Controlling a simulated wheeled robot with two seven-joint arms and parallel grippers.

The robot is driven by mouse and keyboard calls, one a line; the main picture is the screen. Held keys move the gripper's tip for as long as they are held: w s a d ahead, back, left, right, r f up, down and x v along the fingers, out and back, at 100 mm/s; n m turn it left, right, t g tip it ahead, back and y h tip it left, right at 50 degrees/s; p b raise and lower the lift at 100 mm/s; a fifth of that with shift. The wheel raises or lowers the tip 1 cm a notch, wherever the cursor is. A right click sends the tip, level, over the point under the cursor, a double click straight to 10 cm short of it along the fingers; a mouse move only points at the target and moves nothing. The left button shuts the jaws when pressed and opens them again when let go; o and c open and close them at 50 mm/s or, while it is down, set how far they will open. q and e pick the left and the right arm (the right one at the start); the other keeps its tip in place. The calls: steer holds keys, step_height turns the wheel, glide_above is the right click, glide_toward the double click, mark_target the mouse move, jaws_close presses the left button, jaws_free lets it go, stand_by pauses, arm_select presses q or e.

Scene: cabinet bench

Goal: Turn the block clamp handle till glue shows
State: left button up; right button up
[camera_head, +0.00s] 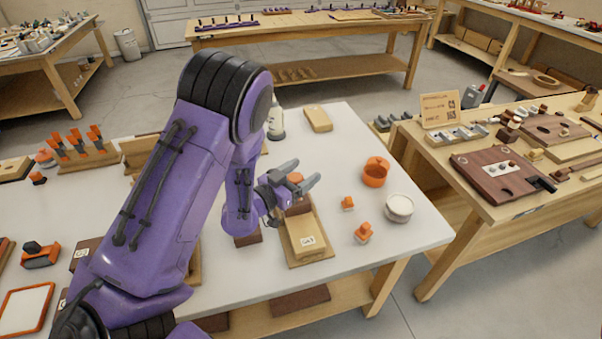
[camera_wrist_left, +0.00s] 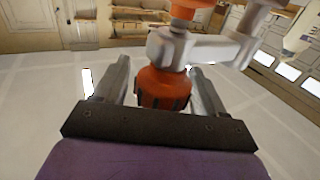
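My left gripper (camera_head: 306,172) reaches over the white bench from the left. In the wrist view its two fingers (camera_wrist_left: 160,75) stand apart on either side of the clamp's orange handle (camera_wrist_left: 163,90), with a narrow gap at the left; contact at the right finger is unclear. The handle sits by a grey metal clamp arm (camera_wrist_left: 205,48), with another orange part above it. In the head view the handle (camera_head: 295,178) shows partly between the fingers. Below is a pale wooden block (camera_head: 304,228) with a white label on a wooden board. No glue is discernible. My right gripper is out of view.
To the right stand an orange cup (camera_head: 375,172), a white round tub (camera_head: 399,208) and two small orange-topped pieces (camera_head: 363,233). A bottle (camera_head: 276,124) and a wooden block (camera_head: 318,118) stand behind. The bench's right front corner is clear.

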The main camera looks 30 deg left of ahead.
arm_select(q)
steer(key=b+v, duration=0.3)
steer(key=v, duration=0.7)
steer(key=shift+s, duration=0.3)
steer(key=shift+a, duration=0.1)
stand_by(0.8)
